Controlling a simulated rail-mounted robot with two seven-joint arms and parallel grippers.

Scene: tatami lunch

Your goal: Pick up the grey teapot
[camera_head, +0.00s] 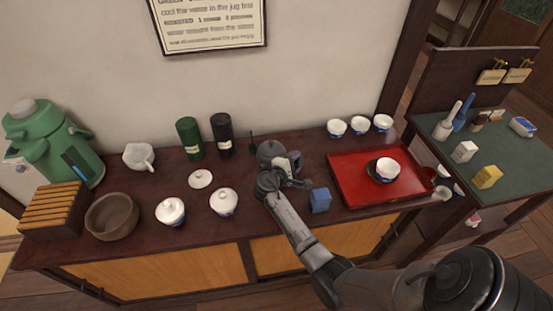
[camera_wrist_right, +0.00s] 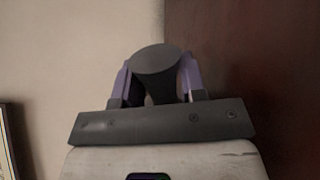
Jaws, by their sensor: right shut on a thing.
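The grey teapot (camera_head: 268,149) is at the middle of the dark wooden counter, near the wall, partly hidden behind my right gripper. My right gripper (camera_head: 293,160) reaches it from the front. In the right wrist view, the two purple fingers (camera_wrist_right: 157,76) are closed on either side of a dark grey, round-ended part, which looks like the teapot's handle. I cannot tell whether the teapot touches the counter. My left gripper is not in view.
A blue cube (camera_head: 320,200) stands just right of my gripper, before a red tray (camera_head: 350,164) with a cup. The wall is close behind.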

